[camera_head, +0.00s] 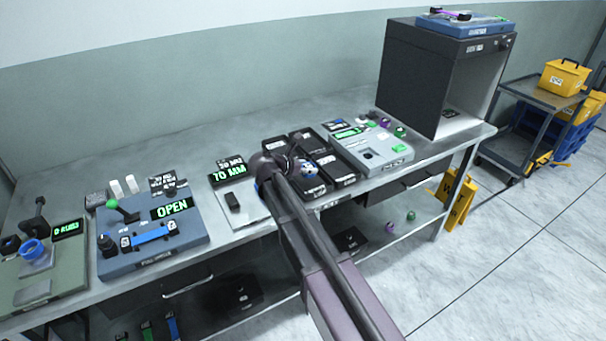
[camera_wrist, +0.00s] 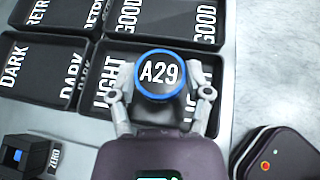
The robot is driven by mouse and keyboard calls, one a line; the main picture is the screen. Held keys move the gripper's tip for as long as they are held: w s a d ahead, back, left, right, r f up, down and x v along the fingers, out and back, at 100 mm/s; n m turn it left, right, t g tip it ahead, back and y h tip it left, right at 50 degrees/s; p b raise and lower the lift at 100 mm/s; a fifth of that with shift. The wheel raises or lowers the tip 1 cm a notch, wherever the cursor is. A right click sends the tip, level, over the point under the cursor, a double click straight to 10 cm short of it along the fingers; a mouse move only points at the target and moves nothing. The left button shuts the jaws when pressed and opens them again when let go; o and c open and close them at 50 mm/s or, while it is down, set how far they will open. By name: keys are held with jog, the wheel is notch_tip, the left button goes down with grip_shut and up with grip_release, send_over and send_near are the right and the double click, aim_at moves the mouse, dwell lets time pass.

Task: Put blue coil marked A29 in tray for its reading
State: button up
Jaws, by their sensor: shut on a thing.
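The blue coil marked A29 (camera_wrist: 160,74) shows in the wrist view with a white-on-black label inside a blue rim. My gripper (camera_wrist: 165,94) is shut on it, one finger at each side.
A readout (camera_head: 228,175) shows 70 MM beside the trays. A blue device (camera_head: 165,247) with an OPEN display stands left, and another blue ring (camera_head: 33,249) farther left. A grey device (camera_head: 372,157) and a dark booth (camera_head: 425,85) stand right.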

aim_at(305, 174)
jog(key=shift+w+a+f, duration=0.25)
jog(key=shift+w+a, duration=0.15)
jog(key=shift+w, duration=0.2)
jog(key=shift+s+d+f+b, duration=0.1)
jog(key=shift+f+b, duration=1.5)
jog(key=shift+b, duration=0.2)
jog(key=shift+f, duration=0.2)
jog(key=o, duration=1.2)
jog(key=shift+r, duration=0.15)
jog(key=shift+r, duration=0.15)
jog(key=p+v, duration=0.5)
jog(key=v, duration=0.5)
jog(key=shift+s+r, duration=0.1)
jog(key=shift+s, duration=0.05)
jog(key=shift+s+a+r+p, duration=0.25)
jog(key=shift+s+a+p, duration=0.2)
jog(key=shift+a, duration=0.25)
